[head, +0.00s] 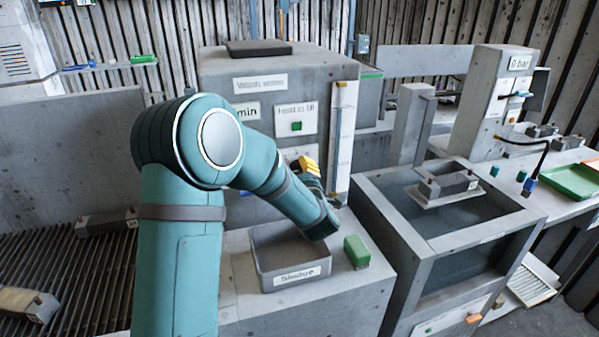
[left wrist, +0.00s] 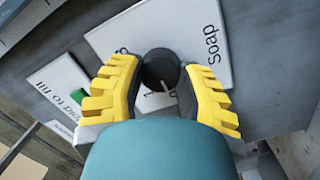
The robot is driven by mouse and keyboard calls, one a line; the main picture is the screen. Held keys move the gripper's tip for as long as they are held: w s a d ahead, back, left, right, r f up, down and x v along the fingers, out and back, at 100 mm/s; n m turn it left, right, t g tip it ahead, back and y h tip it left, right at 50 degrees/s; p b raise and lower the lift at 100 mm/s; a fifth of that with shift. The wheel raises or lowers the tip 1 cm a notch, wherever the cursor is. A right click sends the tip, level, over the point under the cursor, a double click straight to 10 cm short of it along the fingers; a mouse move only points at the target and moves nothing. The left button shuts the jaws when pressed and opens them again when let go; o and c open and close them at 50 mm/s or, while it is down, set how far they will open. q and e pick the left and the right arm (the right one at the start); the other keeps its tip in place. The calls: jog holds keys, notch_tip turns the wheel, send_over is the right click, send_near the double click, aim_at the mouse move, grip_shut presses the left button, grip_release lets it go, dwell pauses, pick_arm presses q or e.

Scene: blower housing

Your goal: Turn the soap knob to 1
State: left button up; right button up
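The soap knob (left wrist: 160,68) is a dark round knob on a white plate (left wrist: 120,38) marked "soap" in the left wrist view. A pale pointer mark shows at its lower edge, near small printed digits partly covered by my fingers. My left gripper (left wrist: 163,80) has its two yellow fingers on either side of the knob. The gap between them is about as wide as the knob, and I cannot tell whether the pads press on it. In the head view my left gripper (head: 310,165) is at the washer's front panel, and my arm hides the knob. My right gripper is out of view.
The washer cabinet (head: 225,85) carries another plate with a green button (head: 296,126). An open-topped grey tank (head: 400,205) stands to the right.

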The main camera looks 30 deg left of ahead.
pick_arm(q)
grip_shut()
jog(key=m+p, duration=0.1)
jog(key=m, duration=0.2)
jog(key=shift+r+g+p, duration=0.15)
jog(key=shift+g+p, duration=0.15)
jog(key=shift+p, duration=0.05)
jog(key=m+p, duration=0.2)
jog(key=m, duration=0.2)
jog(key=shift+m+p, duration=0.6)
jog(key=shift+p, duration=0.1)
jog(key=o, duration=1.2)
grip_release()
jog(key=shift+a, duration=0.1)
